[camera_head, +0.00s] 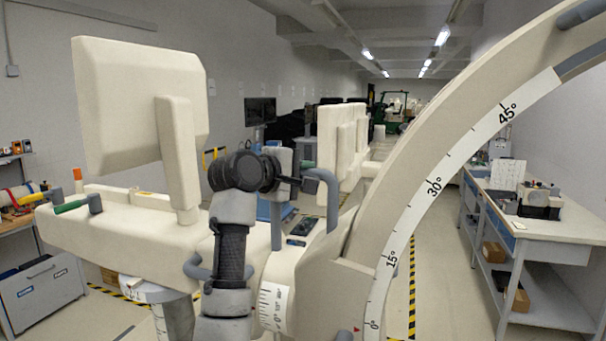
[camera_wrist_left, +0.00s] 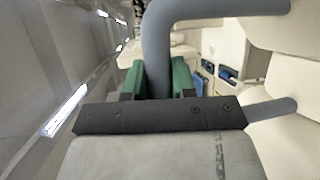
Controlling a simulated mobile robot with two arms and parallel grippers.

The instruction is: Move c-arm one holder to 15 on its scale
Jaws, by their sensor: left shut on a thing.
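The c-arm's large cream arc (camera_head: 425,150) rises at the right of the head view. A small red pointer (camera_head: 357,329) sits beside the scale close to the 0° mark. A grey curved handle (camera_head: 331,200) stands on the cream holder body (camera_head: 312,270). My left gripper (camera_head: 311,184) is at this handle. In the left wrist view, its green fingers (camera_wrist_left: 158,78) are shut around the grey handle bar (camera_wrist_left: 157,50). My right gripper is not in view.
A second drum scale (camera_head: 274,306) is low in the middle. A cream arm with a box-shaped head (camera_head: 140,100) stands at the left. A white workbench (camera_head: 540,230) is at the right, and a tool cart (camera_head: 45,290) at the left. Striped floor tape runs beyond the arc.

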